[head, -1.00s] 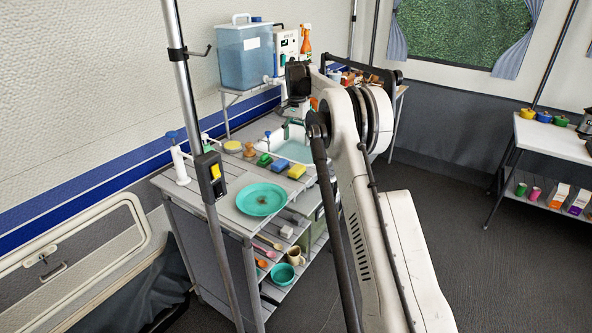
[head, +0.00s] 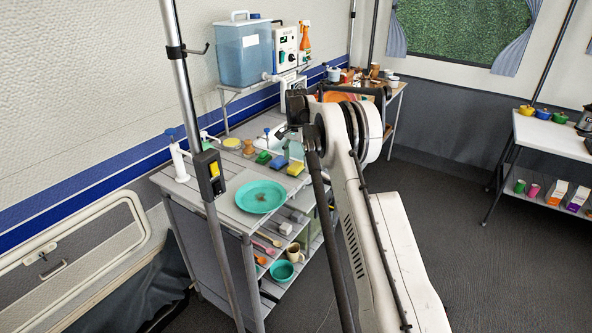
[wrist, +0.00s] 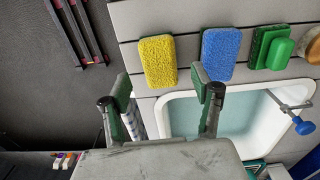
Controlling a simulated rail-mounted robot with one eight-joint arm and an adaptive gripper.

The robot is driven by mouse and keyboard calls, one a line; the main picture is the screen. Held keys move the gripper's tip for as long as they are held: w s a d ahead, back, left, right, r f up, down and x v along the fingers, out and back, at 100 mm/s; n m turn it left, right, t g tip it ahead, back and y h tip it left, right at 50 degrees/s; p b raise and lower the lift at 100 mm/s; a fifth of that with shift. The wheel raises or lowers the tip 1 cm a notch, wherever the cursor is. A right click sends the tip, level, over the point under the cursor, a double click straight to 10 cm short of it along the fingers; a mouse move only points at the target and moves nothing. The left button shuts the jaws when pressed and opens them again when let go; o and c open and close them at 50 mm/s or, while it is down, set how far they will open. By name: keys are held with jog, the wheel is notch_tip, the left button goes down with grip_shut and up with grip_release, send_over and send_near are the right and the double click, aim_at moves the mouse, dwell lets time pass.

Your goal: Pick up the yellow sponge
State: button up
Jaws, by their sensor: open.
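The yellow sponge (wrist: 158,62) lies on the grey slatted counter in the wrist view, beside the white sink. It also shows in the head view (head: 295,168), close to my arm. My gripper (wrist: 161,90) is open and empty in the wrist view. Its two fingers point towards the counter edge, with the yellow sponge just beyond them in the picture, near the left finger. The right fingertip appears close to the blue sponge (wrist: 221,54). In the head view my gripper is mostly hidden behind my arm.
A green sponge (wrist: 264,46) lies right of the blue one. The sink (wrist: 245,115) has a faucet with a blue knob (wrist: 303,126). A turquoise plate (head: 260,197) sits on the counter's near end. Dark floor is open left of the counter in the wrist view.

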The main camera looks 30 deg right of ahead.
aim_at(296, 165)
notch_tip(296, 165, down, 4)
jog(key=shift+a+f, duration=0.15)
jog(key=shift+f, duration=0.1)
jog(key=shift+s, duration=0.1)
jog(key=shift+c, duration=0.5)
jog(key=c, duration=0.8)
jog(key=shift+r, duration=0.15)
jog(key=shift+r, duration=0.55)
notch_tip(296, 165, up, 3)
jog(key=shift+f, duration=0.1)
jog(key=a+r, duration=0.2)
jog(key=a, duration=0.1)
jog(key=s+a+r, duration=0.1)
jog(key=a+r, duration=0.1)
jog(key=a, duration=0.2)
jog(key=s+a+r, duration=0.1)
jog(key=a+r, duration=0.2)
jog(key=a, duration=0.1)
jog(key=shift+a+b, duration=0.25)
jog(key=shift+b, duration=0.1)
